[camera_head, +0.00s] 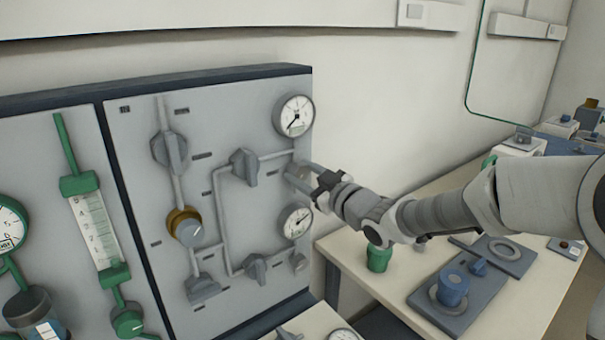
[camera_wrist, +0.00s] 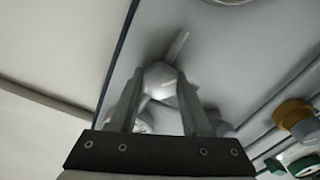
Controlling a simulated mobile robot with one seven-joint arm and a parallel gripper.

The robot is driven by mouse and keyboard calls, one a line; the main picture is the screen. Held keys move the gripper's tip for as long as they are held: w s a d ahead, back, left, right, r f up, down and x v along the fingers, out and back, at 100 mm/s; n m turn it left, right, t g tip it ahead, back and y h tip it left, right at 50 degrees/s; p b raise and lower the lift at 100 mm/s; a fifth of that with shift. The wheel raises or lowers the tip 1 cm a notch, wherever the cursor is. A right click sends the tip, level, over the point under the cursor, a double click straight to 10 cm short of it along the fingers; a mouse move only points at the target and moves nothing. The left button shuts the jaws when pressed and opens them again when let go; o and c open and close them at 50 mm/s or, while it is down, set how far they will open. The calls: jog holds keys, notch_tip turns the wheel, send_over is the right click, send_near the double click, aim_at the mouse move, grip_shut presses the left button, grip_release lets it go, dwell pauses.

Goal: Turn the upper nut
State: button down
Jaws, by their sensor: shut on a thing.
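The upper nut (camera_wrist: 160,78) is a pale grey faceted piece on the grey panel, with a thin pipe running from it. In the head view it sits at the panel's right side between two round gauges, mostly hidden by my gripper (camera_head: 306,176). In the wrist view the two fingers of my gripper (camera_wrist: 160,97) lie on either side of the nut, shut on it. A lower nut (camera_head: 298,262) sits below the lower gauge (camera_head: 295,220).
The upper gauge (camera_head: 294,116) is close above my gripper. Grey valve handles (camera_head: 243,167) and a brass-coloured regulator (camera_head: 185,227) lie to the left on the panel. A bench (camera_head: 350,250) with a green cup (camera_head: 379,258) and blue-grey plates stands below my arm.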

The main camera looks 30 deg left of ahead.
jog(key=shift+m, duration=0.3)
jog(key=m+p, duration=0.3)
jog(key=m, duration=0.2)
jog(key=shift+r+p, duration=0.1)
jog(key=shift+p, duration=0.2)
jog(key=m+p, duration=0.2)
jog(key=m, duration=0.2)
jog(key=shift+m, duration=0.6)
jog(key=shift+c, duration=1.8)
grip_release()
